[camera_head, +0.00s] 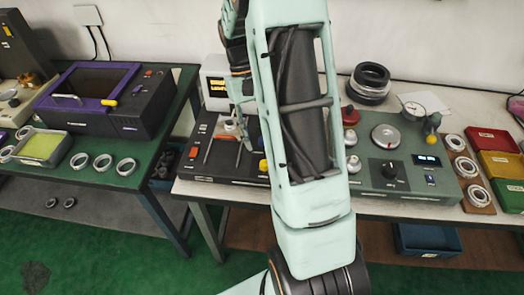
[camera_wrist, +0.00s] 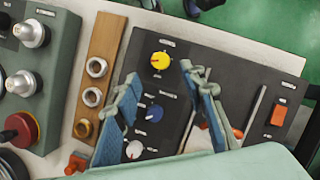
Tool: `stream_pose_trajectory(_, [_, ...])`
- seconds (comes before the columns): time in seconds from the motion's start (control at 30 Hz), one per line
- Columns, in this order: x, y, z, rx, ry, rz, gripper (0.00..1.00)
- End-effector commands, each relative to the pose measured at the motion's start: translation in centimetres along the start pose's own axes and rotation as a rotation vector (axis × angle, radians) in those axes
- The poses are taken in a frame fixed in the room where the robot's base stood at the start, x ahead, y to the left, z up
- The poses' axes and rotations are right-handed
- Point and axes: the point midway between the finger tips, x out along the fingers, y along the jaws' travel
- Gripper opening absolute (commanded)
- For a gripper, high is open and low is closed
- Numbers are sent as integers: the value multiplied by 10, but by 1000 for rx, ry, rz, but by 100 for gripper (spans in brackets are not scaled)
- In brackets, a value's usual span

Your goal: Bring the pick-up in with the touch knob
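A dark control panel (camera_wrist: 232,72) carries a yellow knob (camera_wrist: 160,60), a blue knob (camera_wrist: 154,113) and a white knob (camera_wrist: 134,149). Their labels are too small to read, so I cannot tell which is the touch knob. The yellow knob also shows in the head view (camera_head: 263,166). My gripper (camera_wrist: 161,76) is open and empty above the panel, its fingertips on either side of the area just below the yellow knob. In the head view my gripper (camera_head: 239,138) hangs over the panel, and my arm hides much of it. I cannot make out the pick-up clearly.
A green tester (camera_head: 410,184) with a black knob, round plate and dial gauge (camera_head: 413,108) stands right of my arm. A wooden strip (camera_wrist: 101,45) with rings lies beside the panel. Red, yellow and green bins (camera_head: 492,140) are far right. A purple-fronted machine (camera_head: 92,95) stands left.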

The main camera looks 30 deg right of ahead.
Motion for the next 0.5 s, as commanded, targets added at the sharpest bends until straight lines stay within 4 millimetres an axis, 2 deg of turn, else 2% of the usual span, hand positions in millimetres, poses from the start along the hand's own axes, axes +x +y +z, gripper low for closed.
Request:
stream_pose_trajectory(0.1, [-23, 0, -1, 0, 3, 0, 38])
stream_pose_trajectory(0.2, [-36, 0, -1, 0, 2, 0, 38])
stream_pose_trajectory(0.33, [-46, 0, 0, 0, 1, 0, 38])
stream_pose_trajectory(0.5, [-48, 0, 0, 0, 0, 0, 38])
